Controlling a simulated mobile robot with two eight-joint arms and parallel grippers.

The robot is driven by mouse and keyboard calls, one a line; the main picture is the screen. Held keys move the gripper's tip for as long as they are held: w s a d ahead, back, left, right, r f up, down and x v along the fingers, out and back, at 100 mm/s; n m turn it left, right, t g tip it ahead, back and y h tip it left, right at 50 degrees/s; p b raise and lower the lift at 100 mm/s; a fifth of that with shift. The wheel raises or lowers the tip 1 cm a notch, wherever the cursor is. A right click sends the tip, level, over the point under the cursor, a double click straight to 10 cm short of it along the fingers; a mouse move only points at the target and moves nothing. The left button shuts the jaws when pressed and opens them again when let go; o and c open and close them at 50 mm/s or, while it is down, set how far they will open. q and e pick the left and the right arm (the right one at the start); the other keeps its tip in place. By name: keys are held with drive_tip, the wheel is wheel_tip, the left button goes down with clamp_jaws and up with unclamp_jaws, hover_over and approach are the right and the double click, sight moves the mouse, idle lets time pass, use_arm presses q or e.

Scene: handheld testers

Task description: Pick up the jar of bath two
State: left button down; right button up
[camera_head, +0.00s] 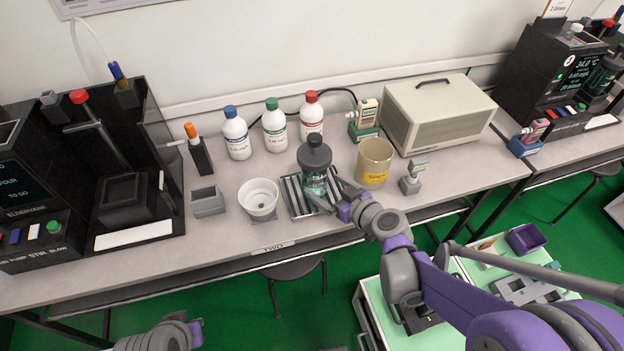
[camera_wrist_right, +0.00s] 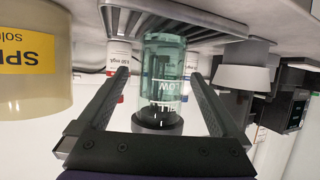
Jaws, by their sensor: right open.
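The jar of bath two (camera_head: 315,175) is a see-through greenish jar with a dark grey cap, standing upright on a ribbed metal rack (camera_head: 293,197) behind the bench-edge label "TWO" (camera_head: 273,247). In the right wrist view, which is upside down, the jar (camera_wrist_right: 165,75) shows between the fingers. My right gripper (camera_head: 328,190) is open, with one finger on each side of the jar; gaps show beside the glass. The right gripper also shows in the wrist view (camera_wrist_right: 160,85). Part of my left arm shows at the bottom of the head view, without visible fingers.
A yellow-labelled beaker (camera_head: 375,160) stands close right of the jar, a white bowl (camera_head: 258,198) to its left. Bottles with blue (camera_head: 237,135), green (camera_head: 274,127) and red caps (camera_head: 311,118) stand behind. A beige box (camera_head: 438,112) is at the back right.

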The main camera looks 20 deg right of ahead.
drive_tip(key=x, duration=0.4)
drive_tip(key=b+x, duration=0.1)
drive_tip(key=x, duration=0.1)
drive_tip(key=shift+a+r, duration=0.2)
drive_tip(key=shift+r, duration=0.05)
clamp_jaws()
